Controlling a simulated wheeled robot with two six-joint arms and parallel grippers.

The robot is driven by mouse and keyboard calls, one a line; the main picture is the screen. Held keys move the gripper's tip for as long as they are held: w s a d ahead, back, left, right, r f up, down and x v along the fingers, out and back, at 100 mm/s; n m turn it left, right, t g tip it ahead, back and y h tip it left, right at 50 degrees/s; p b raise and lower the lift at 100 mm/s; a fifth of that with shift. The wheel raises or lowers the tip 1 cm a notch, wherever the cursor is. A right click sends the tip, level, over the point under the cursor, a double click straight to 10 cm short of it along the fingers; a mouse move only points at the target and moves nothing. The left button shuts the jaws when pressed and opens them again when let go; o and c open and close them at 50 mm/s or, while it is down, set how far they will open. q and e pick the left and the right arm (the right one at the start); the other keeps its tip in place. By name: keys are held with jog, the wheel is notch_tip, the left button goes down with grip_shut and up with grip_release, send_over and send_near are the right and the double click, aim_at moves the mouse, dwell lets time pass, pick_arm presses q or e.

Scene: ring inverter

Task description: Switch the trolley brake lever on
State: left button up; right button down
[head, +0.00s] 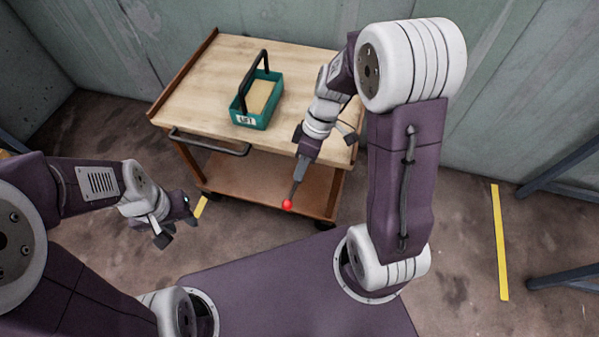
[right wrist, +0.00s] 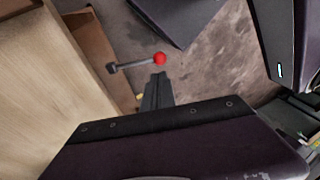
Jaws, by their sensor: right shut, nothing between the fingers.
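The wooden-topped trolley (head: 210,85) stands in front of me. Its brake lever ends in a red ball knob (head: 287,205) at the near side, low by the lower shelf. In the right wrist view the lever's grey rod (right wrist: 130,65) runs sideways from a dark pivot to the red knob (right wrist: 160,58). My right gripper (head: 295,193) is shut and empty, pointing down, with its tips (right wrist: 158,76) close beside the knob; I cannot tell whether they touch. My left gripper (head: 187,208) hangs left of the trolley, apart from it; its jaw state is unclear.
A green tote (head: 251,121) with a black handle and a "LIFT" label stands on the trolley top. A grey push handle (head: 210,146) sticks out from the trolley's near edge.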

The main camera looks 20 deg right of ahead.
aim_at(290, 204)
jog(key=b+x, duration=0.3)
jog(key=x, duration=0.7)
jog(key=shift+f+b, duration=0.15)
jog(key=shift+b, duration=0.2)
jog(key=b+x, duration=0.2)
jog(key=shift+s+f+b, duration=0.15)
jog(key=shift+s+b, duration=0.1)
jog(key=shift+b, duration=0.15)
jog(key=shift+s+a+f, duration=0.1)
jog(key=shift+s+f, duration=0.05)
jog(key=shift+s, duration=0.05)
jog(key=shift+s+r, duration=0.2)
